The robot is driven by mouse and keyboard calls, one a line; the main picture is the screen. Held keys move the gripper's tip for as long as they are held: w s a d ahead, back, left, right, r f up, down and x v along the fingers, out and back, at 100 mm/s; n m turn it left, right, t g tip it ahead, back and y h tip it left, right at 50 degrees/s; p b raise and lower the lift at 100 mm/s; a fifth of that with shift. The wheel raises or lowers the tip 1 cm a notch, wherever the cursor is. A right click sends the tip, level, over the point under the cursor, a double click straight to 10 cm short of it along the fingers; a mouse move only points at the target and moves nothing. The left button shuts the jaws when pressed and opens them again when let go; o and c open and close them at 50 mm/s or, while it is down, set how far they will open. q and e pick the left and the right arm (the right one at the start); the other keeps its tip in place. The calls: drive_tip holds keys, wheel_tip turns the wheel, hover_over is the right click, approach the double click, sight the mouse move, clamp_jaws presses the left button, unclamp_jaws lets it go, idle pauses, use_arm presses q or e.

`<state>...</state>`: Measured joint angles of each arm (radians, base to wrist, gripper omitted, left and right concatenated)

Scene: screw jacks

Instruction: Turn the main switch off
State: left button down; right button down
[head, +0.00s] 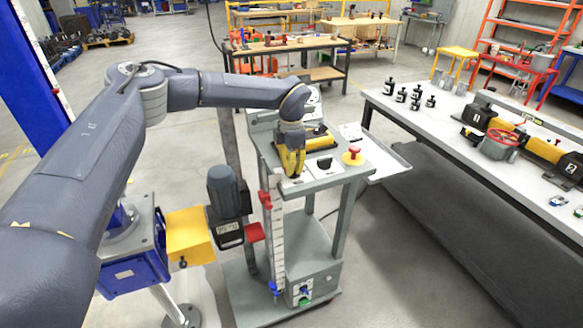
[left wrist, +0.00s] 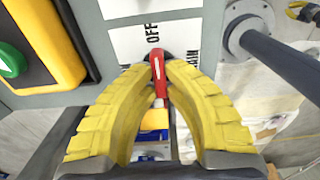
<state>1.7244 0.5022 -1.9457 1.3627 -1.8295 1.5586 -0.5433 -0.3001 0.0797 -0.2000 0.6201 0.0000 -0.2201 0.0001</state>
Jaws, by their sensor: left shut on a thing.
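The main switch shows in the left wrist view as a red lever (left wrist: 158,72) on a dark round base, beside white label plates (left wrist: 155,38) reading "OFF" and partly "MAIN". My left gripper (left wrist: 158,78) has its yellow fingertips closed on the lever, one on each side. In the head view my left gripper (head: 291,166) points down at the front left of the grey control panel (head: 322,181); it hides the lever there. Which position the lever stands in I cannot tell for sure. My right gripper is not in view.
A black knob (head: 325,163) and a red mushroom button (head: 355,150) on a yellow base stand right of my left gripper. A motor (head: 228,193) hangs left of the panel's stand. A long workbench (head: 440,125) with black weights and a yellow jack is on the right.

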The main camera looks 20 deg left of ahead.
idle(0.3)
use_arm(q)
drive_tip(key=c, duration=1.5)
unclamp_jaws()
drive_tip(key=shift+o, duration=0.2)
drive_tip(key=shift+r, duration=0.1)
wheel_tip(320, 180, up, 12)
